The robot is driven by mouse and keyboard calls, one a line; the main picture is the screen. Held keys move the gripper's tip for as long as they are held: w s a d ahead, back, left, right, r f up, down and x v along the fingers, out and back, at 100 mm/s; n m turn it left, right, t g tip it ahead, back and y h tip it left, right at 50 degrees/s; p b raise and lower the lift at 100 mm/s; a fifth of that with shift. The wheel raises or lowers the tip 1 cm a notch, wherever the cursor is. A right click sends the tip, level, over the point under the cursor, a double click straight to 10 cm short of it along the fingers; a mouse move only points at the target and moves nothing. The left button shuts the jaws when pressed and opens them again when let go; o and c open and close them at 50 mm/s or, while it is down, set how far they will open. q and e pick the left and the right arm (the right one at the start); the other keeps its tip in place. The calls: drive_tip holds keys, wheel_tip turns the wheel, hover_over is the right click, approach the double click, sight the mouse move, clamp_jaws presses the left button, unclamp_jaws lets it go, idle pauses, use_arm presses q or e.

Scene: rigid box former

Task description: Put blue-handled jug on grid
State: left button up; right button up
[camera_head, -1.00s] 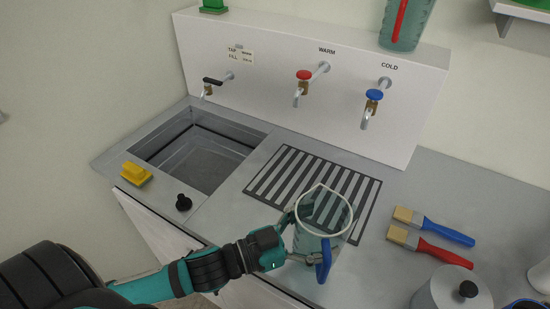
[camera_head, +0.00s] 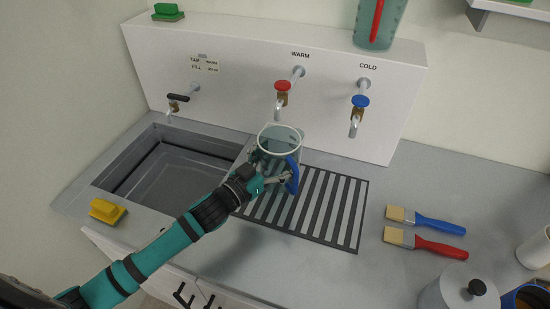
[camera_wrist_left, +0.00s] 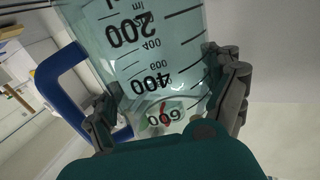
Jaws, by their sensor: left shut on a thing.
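The blue-handled jug (camera_head: 279,140) is clear, with a blue handle (camera_head: 292,176). My left gripper (camera_head: 270,174) is shut on it, with the handle to the right of the gripper. In the left wrist view the jug (camera_wrist_left: 155,60) fills the middle between the fingers (camera_wrist_left: 170,105), and its printed scale shows. The grid (camera_head: 335,205) is a set of dark bars on the counter. In the head view the jug overlaps the grid's back left part; I cannot tell whether it touches the surface. My right gripper is not in view.
The sink (camera_head: 165,170) lies left of the grid. The red tap (camera_head: 282,87) and blue tap (camera_head: 360,101) jut from the back panel near the jug. Two brushes (camera_head: 430,222) and a lidded pot (camera_head: 460,290) are at right. The grid's right part is clear.

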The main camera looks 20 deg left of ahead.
use_arm(q)
drive_tip(key=shift+w+a, duration=0.3)
drive_tip(key=shift+w, duration=0.25)
drive_tip(key=shift+w+a, duration=0.25)
drive_tip(key=shift+w, duration=0.25)
drive_tip(key=shift+w+f, duration=0.1)
drive_tip(key=shift+f, duration=0.15)
wheel_tip(320, 180, down, 3)
drive_tip(key=shift+p, duration=0.3)
drive_tip(key=shift+f, duration=0.2)
drive_tip(key=o, duration=1)
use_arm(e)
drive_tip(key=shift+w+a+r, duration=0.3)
